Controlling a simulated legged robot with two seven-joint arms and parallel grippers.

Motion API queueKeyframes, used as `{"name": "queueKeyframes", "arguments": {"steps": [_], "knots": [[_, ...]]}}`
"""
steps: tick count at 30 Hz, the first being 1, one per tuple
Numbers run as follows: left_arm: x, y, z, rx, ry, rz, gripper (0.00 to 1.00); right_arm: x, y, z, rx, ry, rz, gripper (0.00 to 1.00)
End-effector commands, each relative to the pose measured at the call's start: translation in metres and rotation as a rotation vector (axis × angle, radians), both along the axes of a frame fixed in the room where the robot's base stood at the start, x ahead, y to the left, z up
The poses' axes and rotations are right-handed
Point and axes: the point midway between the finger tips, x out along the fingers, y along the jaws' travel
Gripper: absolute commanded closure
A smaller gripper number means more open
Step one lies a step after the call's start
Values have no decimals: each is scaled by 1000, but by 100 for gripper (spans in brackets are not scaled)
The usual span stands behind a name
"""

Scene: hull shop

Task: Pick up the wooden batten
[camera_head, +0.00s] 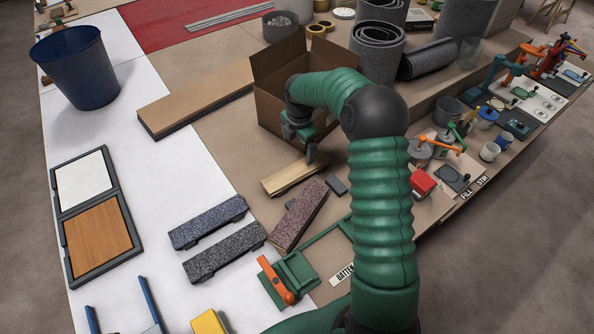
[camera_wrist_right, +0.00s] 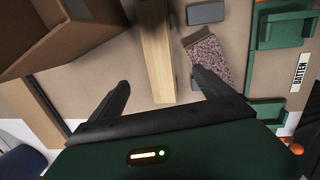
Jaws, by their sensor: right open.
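The wooden batten (camera_head: 290,175) is a pale, straight bar lying on the brown bench in front of the cardboard box. In the right wrist view the batten (camera_wrist_right: 157,45) runs up the picture from between the finger tips. My right gripper (camera_head: 302,146) is at the batten's far side in the head view, just in front of the box. Its two dark fingers (camera_wrist_right: 158,80) are spread apart, one to each side of the batten's line, with nothing held. I cannot tell the exact height above the batten. My left gripper is not in view.
The open cardboard box (camera_head: 262,98) stands close behind the batten. A speckled reddish bar (camera_head: 300,214) and a small grey block (camera_head: 336,185) lie close in front. A green fixture (camera_head: 297,268) with an orange lever is nearer. Two dark speckled bars (camera_head: 207,221) lie to the left.

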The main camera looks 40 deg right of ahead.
Motion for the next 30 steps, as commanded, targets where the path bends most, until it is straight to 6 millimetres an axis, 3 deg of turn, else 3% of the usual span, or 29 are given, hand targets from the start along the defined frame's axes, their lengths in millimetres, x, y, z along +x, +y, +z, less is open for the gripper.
{"name": "queueKeyframes", "arguments": {"steps": [3,9,14,21,29,30], "knots": [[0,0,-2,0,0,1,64,4,0,-35,2,5,1,9],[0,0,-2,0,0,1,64,11,-8,-79,4,1,-1,9],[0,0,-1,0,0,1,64,13,-11,-94,2,0,-2,9],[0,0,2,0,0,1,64,19,-16,-134,2,0,-1,9],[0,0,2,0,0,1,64,20,-16,-140,1,-1,-2,9],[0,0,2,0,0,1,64,20,-16,-140,1,-1,-2,13]]}}
